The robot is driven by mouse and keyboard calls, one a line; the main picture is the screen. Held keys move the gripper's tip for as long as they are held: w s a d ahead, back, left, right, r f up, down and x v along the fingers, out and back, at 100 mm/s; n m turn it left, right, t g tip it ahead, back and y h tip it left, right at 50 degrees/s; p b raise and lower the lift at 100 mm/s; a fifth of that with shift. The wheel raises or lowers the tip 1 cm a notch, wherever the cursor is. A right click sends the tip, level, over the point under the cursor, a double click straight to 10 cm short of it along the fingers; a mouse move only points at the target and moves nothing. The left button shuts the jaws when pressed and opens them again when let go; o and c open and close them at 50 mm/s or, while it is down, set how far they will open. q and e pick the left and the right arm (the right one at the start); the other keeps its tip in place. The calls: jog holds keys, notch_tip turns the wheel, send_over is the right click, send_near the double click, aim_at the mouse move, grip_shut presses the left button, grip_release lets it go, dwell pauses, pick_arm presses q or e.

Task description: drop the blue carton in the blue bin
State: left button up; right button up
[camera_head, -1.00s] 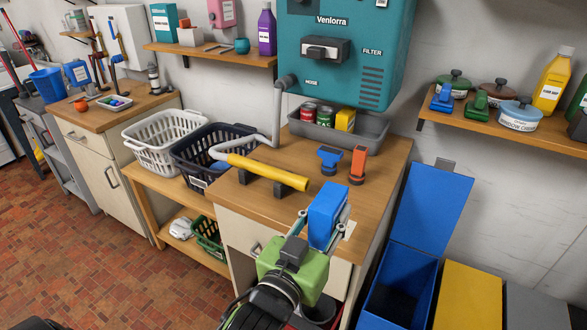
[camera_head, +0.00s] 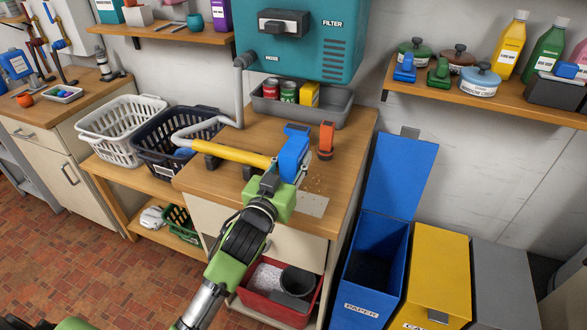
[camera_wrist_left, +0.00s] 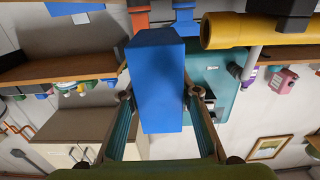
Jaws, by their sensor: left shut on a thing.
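My left gripper (camera_head: 287,172) is shut on the blue carton (camera_head: 293,155) and holds it over the right part of the wooden counter. In the left wrist view the carton (camera_wrist_left: 158,75) sits upright between the two fingers of the gripper (camera_wrist_left: 158,94). The blue bin (camera_head: 367,290), labelled PAPER, stands on the floor right of the counter. Its lid (camera_head: 400,175) is raised and its inside is dark. The carton is up and left of the bin opening, apart from it. My right gripper is not seen.
A yellow bin (camera_head: 437,275) and a grey bin (camera_head: 503,290) stand right of the blue one. Behind the carton are an orange tool (camera_head: 326,140) and a blue tool partly hidden. A yellow tube (camera_head: 232,154) lies at left. A shelf (camera_head: 480,95) hangs above the bins.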

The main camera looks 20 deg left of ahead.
pick_arm(q)
jog(key=shift+w+a+f, duration=0.2)
jog(key=shift+w+f, duration=0.25)
jog(key=shift+f, duration=1.7)
jog(key=shift+f, duration=0.15)
jog(key=o, duration=0.8)
jog(key=shift+c, duration=0.2)
